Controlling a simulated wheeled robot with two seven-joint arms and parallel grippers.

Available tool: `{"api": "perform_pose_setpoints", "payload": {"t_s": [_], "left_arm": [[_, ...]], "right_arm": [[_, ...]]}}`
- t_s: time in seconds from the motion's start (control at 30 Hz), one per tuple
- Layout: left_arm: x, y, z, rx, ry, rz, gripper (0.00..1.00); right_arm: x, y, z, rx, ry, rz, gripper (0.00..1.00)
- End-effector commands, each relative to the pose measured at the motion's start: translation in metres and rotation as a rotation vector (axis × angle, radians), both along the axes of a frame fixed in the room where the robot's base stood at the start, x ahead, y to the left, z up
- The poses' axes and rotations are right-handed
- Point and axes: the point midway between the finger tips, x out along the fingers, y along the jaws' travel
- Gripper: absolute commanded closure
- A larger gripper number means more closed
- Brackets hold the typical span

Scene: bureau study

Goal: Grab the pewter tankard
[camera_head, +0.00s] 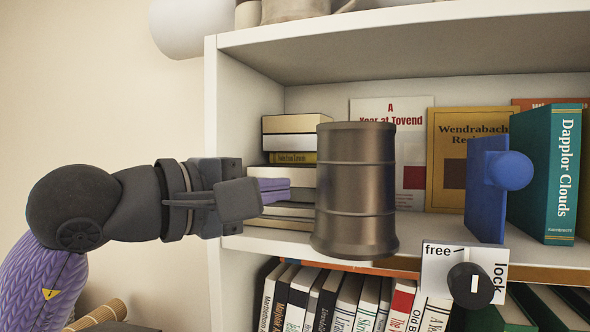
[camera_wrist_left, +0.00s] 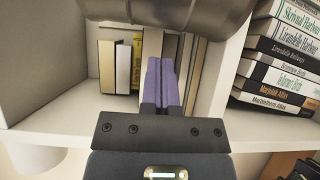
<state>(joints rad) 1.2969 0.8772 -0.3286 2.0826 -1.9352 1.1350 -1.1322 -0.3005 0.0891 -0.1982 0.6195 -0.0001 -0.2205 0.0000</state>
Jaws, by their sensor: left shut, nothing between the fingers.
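The pewter tankard (camera_head: 355,190) is a dark brownish metal cylinder with raised bands. It stands upright near the front edge of the middle shelf in the head view; no handle shows on the side I see. In the left wrist view the tankard (camera_wrist_left: 160,10) spans the top edge, partly cut off. My left gripper (camera_head: 288,190) comes in from the left, its purple fingers pressed together and pointing at the tankard's left side. A small gap seems to lie between them. In the left wrist view the shut fingers (camera_wrist_left: 161,68) hold nothing. My right gripper is not in view.
Stacked books (camera_head: 290,143) lie behind the fingers. A blue bookend with a round knob (camera_head: 508,170) and a teal book (camera_head: 548,175) stand to the right. A free/lock sign with a dark knob (camera_head: 470,283) sits at the shelf edge. Upright books (camera_head: 345,305) fill the shelf below.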

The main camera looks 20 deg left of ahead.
Motion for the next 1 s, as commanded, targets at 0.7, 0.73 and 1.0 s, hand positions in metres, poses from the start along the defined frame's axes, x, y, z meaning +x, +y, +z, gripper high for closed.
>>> {"api": "perform_pose_setpoints", "payload": {"t_s": [0.7, 0.73, 1.0], "left_arm": [[0.027, -0.023, -0.001, 0.0, -0.001, -0.003, 1.0], [0.026, -0.025, -0.001, 0.001, -0.003, -0.004, 1.0], [0.023, -0.035, -0.001, 0.0, 0.0, -0.002, 1.0]], "right_arm": [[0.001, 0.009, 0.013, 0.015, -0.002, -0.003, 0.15], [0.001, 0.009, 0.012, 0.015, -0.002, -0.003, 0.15], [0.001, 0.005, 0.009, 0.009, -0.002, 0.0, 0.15]]}}
